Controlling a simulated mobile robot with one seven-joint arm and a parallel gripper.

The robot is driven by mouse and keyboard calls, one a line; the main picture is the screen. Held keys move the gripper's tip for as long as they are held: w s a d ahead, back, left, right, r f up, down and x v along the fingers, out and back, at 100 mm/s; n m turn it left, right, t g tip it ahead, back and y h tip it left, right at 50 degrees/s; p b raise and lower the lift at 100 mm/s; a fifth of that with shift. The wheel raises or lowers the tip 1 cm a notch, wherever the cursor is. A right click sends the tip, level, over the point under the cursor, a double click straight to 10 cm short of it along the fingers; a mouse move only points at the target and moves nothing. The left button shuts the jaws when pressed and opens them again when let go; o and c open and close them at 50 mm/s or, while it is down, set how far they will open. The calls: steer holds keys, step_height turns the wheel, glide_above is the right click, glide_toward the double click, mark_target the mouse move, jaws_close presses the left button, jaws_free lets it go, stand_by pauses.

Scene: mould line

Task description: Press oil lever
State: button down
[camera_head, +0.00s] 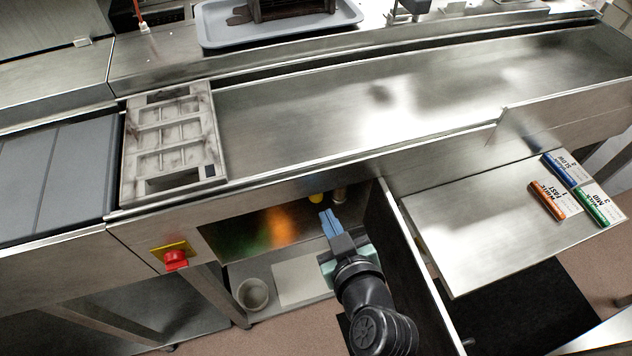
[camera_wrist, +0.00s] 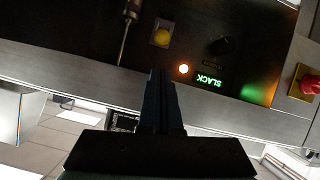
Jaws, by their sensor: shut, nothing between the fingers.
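A metal rod with a lighter knob (camera_wrist: 130,14), which looks like the lever, is on the dark control panel at the upper left of the wrist view. No label shows that it is for oil. In the head view a small metal end (camera_head: 340,195) shows at the panel's right part, beside a yellow button (camera_head: 316,198). My gripper (camera_head: 328,217) is shut and empty, its blue fingers pointing up at the panel. In the wrist view my gripper (camera_wrist: 160,76) has its tips below the yellow button (camera_wrist: 161,36), right of the rod. Contact with the panel cannot be told.
A red stop button (camera_head: 175,259) sits left on the front. An open panel door (camera_head: 411,262) stands close right of my arm. A mould (camera_head: 172,137) lies on the line above.

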steer(key=shift+r, duration=0.1)
steer(key=p+x, duration=0.1)
steer(key=x, duration=0.9)
steer(key=shift+f+b, duration=0.2)
steer(key=shift+b, duration=0.1)
steer(key=shift+s+d+f+t+b, duration=0.1)
steer(key=shift+s+f+t+b, duration=0.15)
steer(key=shift+b, duration=0.8)
